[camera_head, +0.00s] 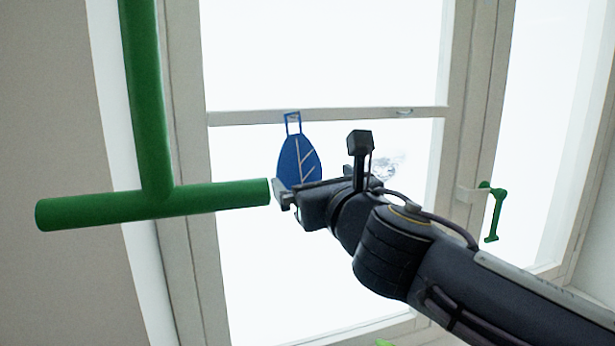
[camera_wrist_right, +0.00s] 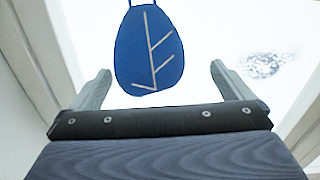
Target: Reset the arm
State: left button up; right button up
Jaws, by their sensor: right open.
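My right arm comes in from the lower right in the head view. Its gripper (camera_head: 279,193) is in front of the window, near the right end of a green bar. In the right wrist view the gripper (camera_wrist_right: 161,84) has its two fingers wide apart with nothing between them. A blue leaf-shaped piece (camera_head: 298,160) with pale vein lines and a loop on top shows just above the gripper in the head view. The leaf piece (camera_wrist_right: 149,48) is beyond the fingertips in the wrist view. Its lower tip is hidden by the gripper in the head view. My left gripper is not in view.
A green T-shaped bar (camera_head: 155,205) stands at the left, its right end close to my gripper in the picture. A white-framed window (camera_head: 330,116) fills the background. A green window handle (camera_head: 493,210) is at the right.

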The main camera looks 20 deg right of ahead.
jog(key=s+d+f+m+g+h+b, duration=0.1)
jog(key=s+d+f+m+g, duration=0.35)
jog(key=f+m, duration=0.6)
jog(key=s+d+f+m+g+h+b, duration=0.1)
jog(key=s+d+f+m+g, duration=0.3)
jog(key=f+m, duration=0.6)
jog(key=s+a+f+m+g+y, duration=0.2)
jog(key=s+f+m, duration=0.5)
jog(key=f+m, duration=0.1)
jog(key=s+a+f+m+g+y, duration=0.2)
jog(key=s+f+m+y, duration=0.1)
jog(key=s+f+m, duration=0.5)
jog(key=f+m, duration=0.1)
jog(key=m, duration=0.1)
jog(key=shift+s+a+f+m+b, duration=0.25)
jog(key=shift+a+f+m+b, duration=0.05)
jog(key=shift+a+m+b, duration=0.1)
